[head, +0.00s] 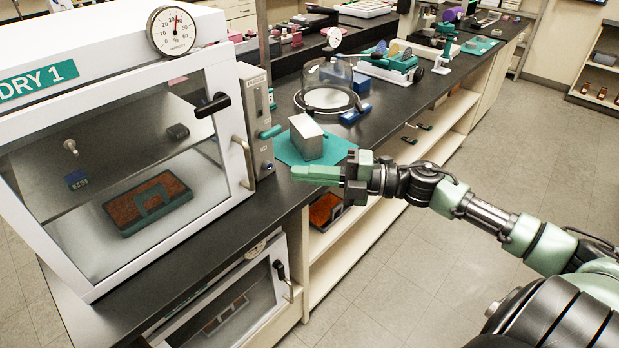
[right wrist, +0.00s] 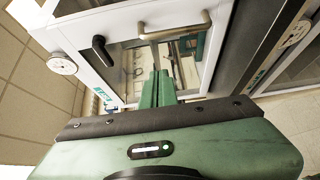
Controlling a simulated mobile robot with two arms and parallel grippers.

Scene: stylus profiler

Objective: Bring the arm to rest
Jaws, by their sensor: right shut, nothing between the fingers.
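My right gripper (head: 316,175) comes in from the right in the head view, with its green fingers shut and empty. It is over the front edge of the dark bench, near a grey-white block (head: 306,138) on a teal mat (head: 338,150). In the right wrist view the shut fingers (right wrist: 157,85) point toward the front of the white cabinet labelled DRY 1 (head: 215,25), near its door handle (right wrist: 173,33). In the head view that handle (head: 243,162) is left of the fingers. The cabinet door looks closed. My left gripper is not in view.
A round dial gauge (head: 171,31) sits on the cabinet top. A control panel (head: 256,120) stands beside the door. A glass-walled round stage (head: 329,98) and teal instruments (head: 390,62) stand farther along the bench. A second cabinet (head: 230,307) is below. The floor at right is clear.

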